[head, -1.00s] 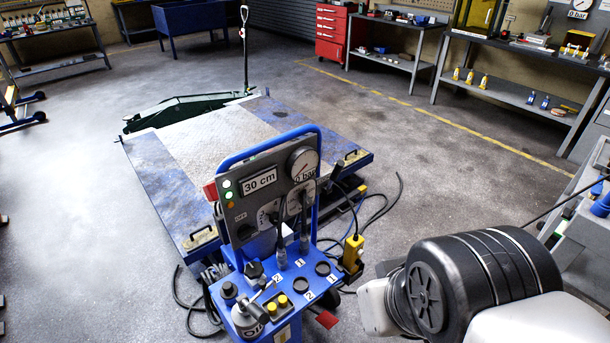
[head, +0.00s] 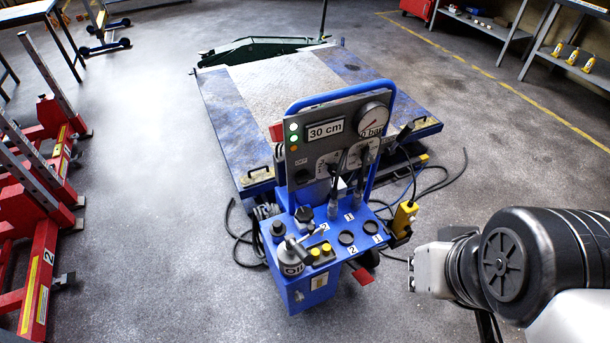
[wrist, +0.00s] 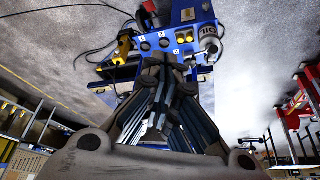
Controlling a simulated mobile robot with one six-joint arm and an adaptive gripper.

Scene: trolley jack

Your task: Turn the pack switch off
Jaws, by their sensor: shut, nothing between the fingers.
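The blue power pack (head: 312,292) stands on the floor with an upright grey control panel. A black knob (head: 303,177) sits low on the panel's left side under a small label, likely the pack switch; its setting is too small to read. Green, white and amber lamps (head: 293,139) are beside the "30 cm" display (head: 326,131). My gripper (wrist: 165,75) is shut and empty in the wrist view, in front of the pack's lower part, apparently not touching it. The head view shows only my arm, right of the pack. The panel face is not visible in the wrist view.
Two levers (head: 334,190) rise before the panel, and an oil can (head: 291,258) stands on the pack's top. The lift platform (head: 290,90) is behind. Red stands (head: 40,200) are at left. Floor in front is clear.

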